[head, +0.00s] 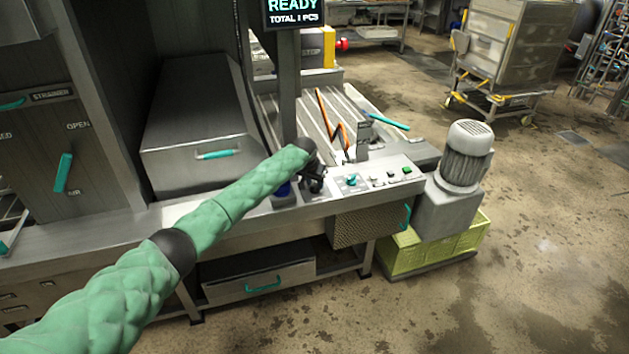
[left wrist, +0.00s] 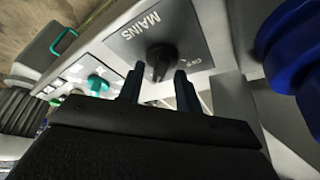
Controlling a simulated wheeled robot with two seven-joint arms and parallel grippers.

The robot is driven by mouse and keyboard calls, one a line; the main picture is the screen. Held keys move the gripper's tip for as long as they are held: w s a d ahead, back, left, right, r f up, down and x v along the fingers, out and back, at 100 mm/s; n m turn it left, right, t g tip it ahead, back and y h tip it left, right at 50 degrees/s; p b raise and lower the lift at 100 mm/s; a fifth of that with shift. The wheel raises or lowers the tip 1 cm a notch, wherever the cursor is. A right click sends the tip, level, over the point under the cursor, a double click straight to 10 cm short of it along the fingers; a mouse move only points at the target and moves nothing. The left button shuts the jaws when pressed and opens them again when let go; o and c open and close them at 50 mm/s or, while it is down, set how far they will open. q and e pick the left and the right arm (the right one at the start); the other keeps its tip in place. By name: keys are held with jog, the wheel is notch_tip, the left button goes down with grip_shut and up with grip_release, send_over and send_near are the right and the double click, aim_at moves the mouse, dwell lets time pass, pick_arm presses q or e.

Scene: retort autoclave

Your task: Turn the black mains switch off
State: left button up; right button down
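The black mains switch (left wrist: 161,57) is a rotary knob on a grey plate (left wrist: 125,44) lettered MAINS, in the left wrist view. A smaller mark beside the knob is too small to read surely. My left gripper (left wrist: 158,74) is open, its two dark fingertips close to the knob, one on each side of its near end. I cannot tell whether they touch it. In the head view my left gripper (head: 314,179) is over the left part of the control panel (head: 338,199) and hides the switch. My right gripper is not in view.
A blue knob (left wrist: 292,50) is close on the right in the left wrist view. A teal knob (left wrist: 97,84) is on the other side. The panel also has a green button (head: 407,169). A grey motor (head: 466,158) stands right of the panel.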

pick_arm(q)
jog(key=shift+f, duration=0.2)
grip_shut()
